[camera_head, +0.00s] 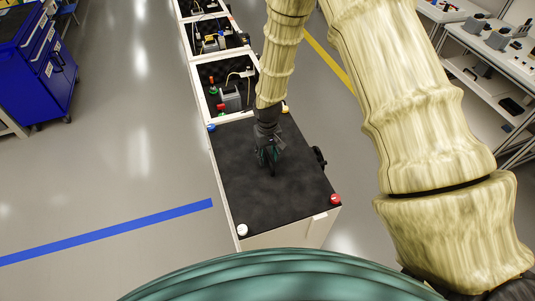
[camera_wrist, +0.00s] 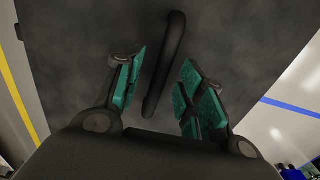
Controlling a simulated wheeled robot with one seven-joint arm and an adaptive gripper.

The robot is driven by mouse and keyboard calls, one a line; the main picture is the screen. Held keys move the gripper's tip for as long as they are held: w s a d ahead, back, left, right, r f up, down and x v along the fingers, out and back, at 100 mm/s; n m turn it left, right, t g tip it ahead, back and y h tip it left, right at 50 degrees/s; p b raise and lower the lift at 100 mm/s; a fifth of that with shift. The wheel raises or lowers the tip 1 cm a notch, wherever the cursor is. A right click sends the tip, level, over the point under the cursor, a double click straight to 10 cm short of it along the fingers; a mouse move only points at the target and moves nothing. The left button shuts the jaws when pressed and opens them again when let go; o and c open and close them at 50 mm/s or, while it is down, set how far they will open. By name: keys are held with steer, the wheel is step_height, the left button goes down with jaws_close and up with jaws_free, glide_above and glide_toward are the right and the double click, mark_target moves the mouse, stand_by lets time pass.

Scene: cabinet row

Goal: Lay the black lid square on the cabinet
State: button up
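The black lid (camera_head: 245,195) lies flat over the top of the nearest cabinet (camera_head: 290,234), its edges running roughly along the cabinet's. A pale strip of cabinet shows along the left edge. Coloured knobs mark the corners: blue (camera_head: 211,127), yellow (camera_head: 284,109), white (camera_head: 242,230) and red (camera_head: 335,199). My gripper (camera_head: 268,158) is low over the lid's middle. In the wrist view my gripper (camera_wrist: 164,72) is open, with its green-padded fingers on either side of the lid's black bar handle (camera_wrist: 168,62). Gaps show between the handle and both fingers.
Open cabinets with parts inside (camera_head: 228,88) continue the row behind. A blue tool cabinet (camera_head: 40,65) stands at the far left, and shelving benches (camera_head: 490,60) at the right. A black fitting (camera_head: 319,157) sticks out at the cabinet's right side. The floor to the left is clear.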

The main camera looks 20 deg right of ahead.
step_height(320, 180, up, 12)
stand_by(0.7)
steer(key=shift+s, duration=0.1)
